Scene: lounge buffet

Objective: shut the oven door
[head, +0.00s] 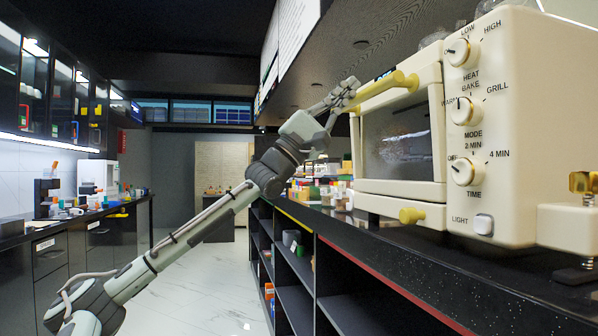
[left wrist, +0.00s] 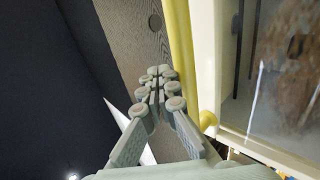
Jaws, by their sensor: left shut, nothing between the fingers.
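The cream oven (head: 535,120) stands on the dark counter at the right of the head view. Its door (head: 442,120) has a dark glass window (head: 398,145) and a yellow bar handle (head: 385,87) along the top. The door looks upright and close to the body; I cannot tell whether a small gap remains. My left gripper (head: 343,95) is shut and empty at the handle's far left end. In the left wrist view, its fingertips (left wrist: 162,75) are beside the yellow handle (left wrist: 181,50); contact is unclear. My right gripper is not in view.
The speckled black counter (head: 480,275) has open shelves below it. Boxes and jars (head: 325,185) stand on it beyond the oven. A yellow knob (head: 411,215) projects below the door. The white aisle floor (head: 215,290) is clear.

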